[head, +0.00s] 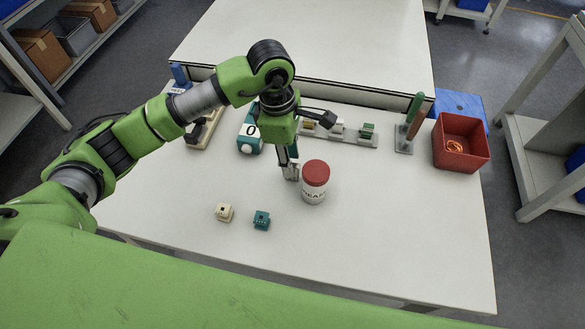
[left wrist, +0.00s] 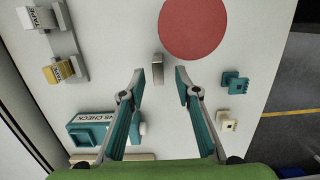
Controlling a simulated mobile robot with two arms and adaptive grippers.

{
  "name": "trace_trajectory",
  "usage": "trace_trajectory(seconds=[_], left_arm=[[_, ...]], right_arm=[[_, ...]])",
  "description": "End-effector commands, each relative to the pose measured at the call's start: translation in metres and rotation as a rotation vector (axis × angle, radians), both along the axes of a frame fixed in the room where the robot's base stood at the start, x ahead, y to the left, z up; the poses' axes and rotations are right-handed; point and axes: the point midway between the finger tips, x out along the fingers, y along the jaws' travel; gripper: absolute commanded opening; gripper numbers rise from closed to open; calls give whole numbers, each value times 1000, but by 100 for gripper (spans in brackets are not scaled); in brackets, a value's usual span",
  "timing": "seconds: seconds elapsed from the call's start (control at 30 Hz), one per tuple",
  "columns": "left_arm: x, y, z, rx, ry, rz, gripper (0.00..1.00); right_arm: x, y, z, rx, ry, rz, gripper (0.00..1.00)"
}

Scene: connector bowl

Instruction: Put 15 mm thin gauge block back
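A small grey metal block (left wrist: 158,68), which looks like the thin gauge block, stands on the table in the left wrist view. It shows just beyond and between the fingertips of my left gripper (left wrist: 160,77), which is open with a gap on both sides of it. In the head view my left gripper (head: 289,172) points down at the table, left of the red-lidded jar (head: 315,190). There the block is hard to tell apart from the fingertips. No size marking on the block is readable. My right gripper is not in view.
The jar's red lid (left wrist: 193,27) is close beyond the fingertips. A cream connector (head: 224,212) and a teal connector (head: 262,220) lie in front. A teal check box (head: 249,134), a rack (head: 355,139) and a red bin (head: 461,142) stand behind. The front right table is clear.

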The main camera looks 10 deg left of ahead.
Motion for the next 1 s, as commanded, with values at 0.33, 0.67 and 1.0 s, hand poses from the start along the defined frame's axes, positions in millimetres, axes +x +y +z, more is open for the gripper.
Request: trace_trajectory(seconds=[0.33,0.67,1.0], left_arm=[[2,-4,-44,0,4,1,30],[3,-5,-51,-1,1,0,25],[4,-5,-50,-1,-1,0,0]], right_arm=[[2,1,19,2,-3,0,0],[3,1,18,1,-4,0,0],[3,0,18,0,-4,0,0]])
